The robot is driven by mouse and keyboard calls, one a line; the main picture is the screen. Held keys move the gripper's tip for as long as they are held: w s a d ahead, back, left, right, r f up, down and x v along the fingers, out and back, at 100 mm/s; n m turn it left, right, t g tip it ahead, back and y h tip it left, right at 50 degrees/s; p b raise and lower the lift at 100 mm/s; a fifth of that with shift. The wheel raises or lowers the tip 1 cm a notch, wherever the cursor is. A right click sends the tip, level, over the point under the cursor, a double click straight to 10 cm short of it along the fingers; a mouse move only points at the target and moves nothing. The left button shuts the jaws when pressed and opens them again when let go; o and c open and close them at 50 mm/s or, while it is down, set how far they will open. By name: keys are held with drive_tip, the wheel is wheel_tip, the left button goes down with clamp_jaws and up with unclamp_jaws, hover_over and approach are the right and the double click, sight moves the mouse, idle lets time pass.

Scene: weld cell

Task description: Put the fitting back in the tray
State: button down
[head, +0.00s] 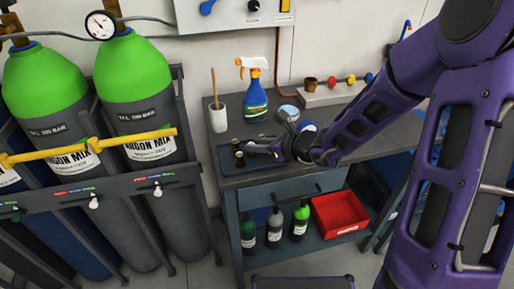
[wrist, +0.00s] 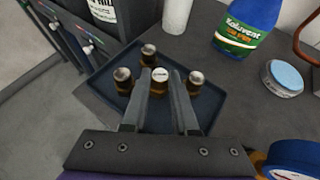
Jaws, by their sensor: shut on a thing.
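My gripper (wrist: 161,78) is shut on a brass-coloured fitting (wrist: 159,86) with a pale top, held upright between the two fingertips. The fitting is over the dark blue tray (wrist: 205,112); I cannot tell whether its base touches the tray floor. Other similar fittings stand in the tray: one to the left (wrist: 123,84), one behind (wrist: 148,54) and one to the right (wrist: 197,84), close to the right finger. In the head view my gripper (head: 272,149) reaches in from the right over the tray (head: 230,168), and the held fitting is hard to make out.
Behind the tray are a white cup (head: 218,118) with a stick and a blue spray bottle (head: 255,98). A round tin (wrist: 283,77) and a blue tape roll (wrist: 292,160) lie to the right on the grey bench. Green-topped gas cylinders (head: 134,70) stand left of the bench.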

drive_tip(key=shift+f, duration=0.2)
drive_tip(key=c, duration=0.7)
unclamp_jaws()
drive_tip(key=shift+r, duration=0.2)
drive_tip(key=shift+s+d+r, duration=0.15)
drive_tip(key=shift+d+r, duration=0.1)
drive_tip(key=shift+p+v, duration=1.5)
drive_tip(key=shift+v, duration=4.15)
